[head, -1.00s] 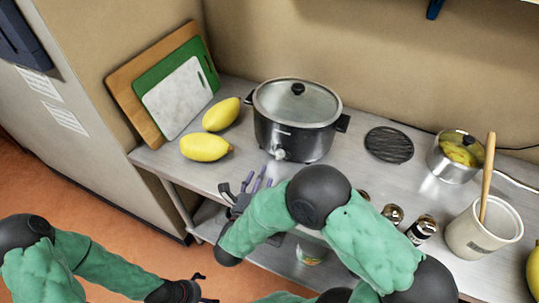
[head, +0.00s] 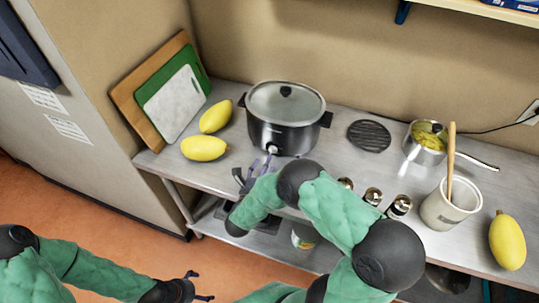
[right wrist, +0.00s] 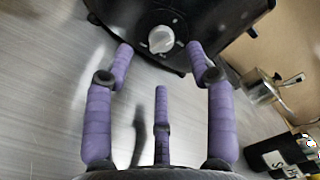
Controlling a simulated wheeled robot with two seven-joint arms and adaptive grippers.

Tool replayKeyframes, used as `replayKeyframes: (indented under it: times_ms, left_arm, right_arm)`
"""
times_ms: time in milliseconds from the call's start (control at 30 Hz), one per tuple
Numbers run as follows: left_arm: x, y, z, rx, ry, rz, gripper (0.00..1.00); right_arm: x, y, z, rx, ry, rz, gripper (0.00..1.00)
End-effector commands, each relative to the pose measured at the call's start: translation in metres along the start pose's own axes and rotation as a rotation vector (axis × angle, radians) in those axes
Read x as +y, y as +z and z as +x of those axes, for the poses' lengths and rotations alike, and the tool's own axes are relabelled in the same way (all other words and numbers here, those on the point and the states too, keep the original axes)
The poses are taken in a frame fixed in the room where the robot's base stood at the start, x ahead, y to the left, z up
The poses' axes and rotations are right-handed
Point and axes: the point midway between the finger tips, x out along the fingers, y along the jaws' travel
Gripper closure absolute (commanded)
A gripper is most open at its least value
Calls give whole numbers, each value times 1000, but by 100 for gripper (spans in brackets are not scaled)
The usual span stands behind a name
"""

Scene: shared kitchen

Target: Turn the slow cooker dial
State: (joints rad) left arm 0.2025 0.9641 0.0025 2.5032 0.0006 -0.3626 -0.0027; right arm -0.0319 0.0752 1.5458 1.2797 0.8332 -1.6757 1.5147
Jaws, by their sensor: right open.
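The slow cooker (head: 285,135) is a black pot with a glass lid, standing on the metal counter against the wall. Its light grey dial (head: 272,149) is low on the front; in the right wrist view the dial (right wrist: 162,39) shows top centre, with a white pointer ridge. My right gripper (head: 258,166) is just in front of the cooker. In the right wrist view its purple fingers (right wrist: 160,52) are spread open and empty, with the dial beyond and between the tips, apart from them. My left gripper (head: 195,284) is low over the floor, away from the counter; its jaws are too small to read.
Two yellow fruits (head: 204,148) and cutting boards (head: 172,103) stand left of the cooker. A black trivet (head: 369,136), a saucepan (head: 424,150), several jars (head: 373,196) and a utensil crock (head: 444,209) are to the right. The lower shelf holds a container (head: 304,236).

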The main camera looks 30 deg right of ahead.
Motion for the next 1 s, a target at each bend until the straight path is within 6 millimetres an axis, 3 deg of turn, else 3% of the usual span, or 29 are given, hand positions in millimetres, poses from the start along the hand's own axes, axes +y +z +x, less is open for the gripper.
replayKeyframes:
  times_ms: [100, 300, 733, 767, 933, 1000]
  left_arm:
    - [-1, 0, 2, 0, 0, 0, 5]
    - [-1, 0, 4, 0, 0, 0, 5]
    - [-1, 0, 4, 0, 0, 0, 5]
    - [-1, 0, 4, 0, 0, 0, 5]
    - [-1, 0, 4, 0, 0, 0, 5]
    - [-1, 0, 4, 0, 0, 0, 5]
  right_arm:
    - [0, -2, 22, 5, -1, -1, 44]
    - [0, -1, 46, 2, -1, -1, 44]
    - [0, 0, 55, -1, 0, -2, 44]
    - [0, 0, 55, -1, 0, -2, 47]
    - [0, 0, 55, -1, 0, -1, 95]
    - [0, 0, 55, -1, 0, -1, 100]
